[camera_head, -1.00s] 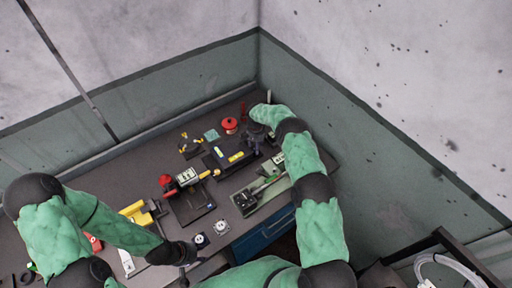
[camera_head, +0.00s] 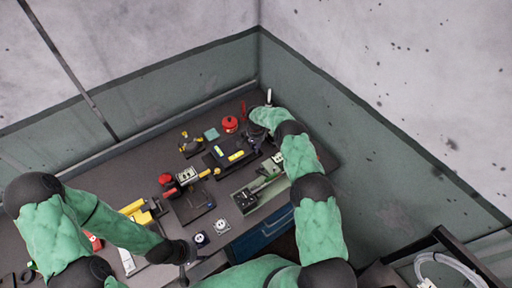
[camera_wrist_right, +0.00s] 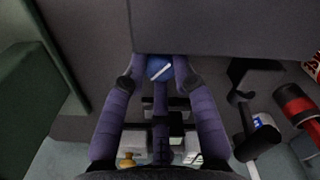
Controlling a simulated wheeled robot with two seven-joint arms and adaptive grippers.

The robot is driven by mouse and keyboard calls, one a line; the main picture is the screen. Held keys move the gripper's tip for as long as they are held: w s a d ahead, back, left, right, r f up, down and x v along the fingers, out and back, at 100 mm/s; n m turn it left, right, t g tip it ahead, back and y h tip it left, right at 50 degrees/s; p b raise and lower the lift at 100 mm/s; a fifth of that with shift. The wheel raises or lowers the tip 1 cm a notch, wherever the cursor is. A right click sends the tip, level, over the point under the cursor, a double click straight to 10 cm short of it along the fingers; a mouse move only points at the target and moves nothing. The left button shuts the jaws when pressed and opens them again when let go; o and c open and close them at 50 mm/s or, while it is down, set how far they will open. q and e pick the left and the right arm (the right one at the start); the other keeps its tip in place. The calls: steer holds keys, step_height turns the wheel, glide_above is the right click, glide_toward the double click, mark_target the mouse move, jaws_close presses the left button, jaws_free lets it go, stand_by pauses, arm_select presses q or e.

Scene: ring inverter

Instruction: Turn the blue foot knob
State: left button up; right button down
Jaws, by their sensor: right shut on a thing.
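The blue foot knob (camera_wrist_right: 160,68), round with a pale bar across its face, shows between the fingertips of my right gripper (camera_wrist_right: 159,76) in the right wrist view. The right gripper is shut on it, with a finger at each side. In the head view the right gripper (camera_head: 256,134) is at the back right of the bench, and the knob is hidden there. My left gripper (camera_head: 183,270) is low in the head view at the bench's front edge, apart from the knob; its fingers are too small and dark to read.
The bench (camera_head: 135,165) holds a red round object (camera_head: 230,123), a black device with yellow parts (camera_head: 230,153), a green tray (camera_head: 262,192) and a yellow tool (camera_head: 133,208). Walls close off the back and right. A large dark surface (camera_wrist_right: 225,28) lies beyond the knob in the wrist view.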

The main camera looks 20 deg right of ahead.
arm_select(q)
step_height(320, 180, down, 2)
steer(key=shift+b, duration=0.8)
arm_select(e)
steer(key=shift+f+n, duration=0.2)
steer(key=shift+n, duration=0.2)
arm_select(q)
steer(key=shift+f+b, duration=0.35)
arm_select(e)
steer(key=shift+r+n, duration=0.15)
steer(key=shift+n, duration=0.15)
steer(key=c, duration=1)
jaws_free()
arm_select(q)
steer(key=shift+r, duration=0.1)
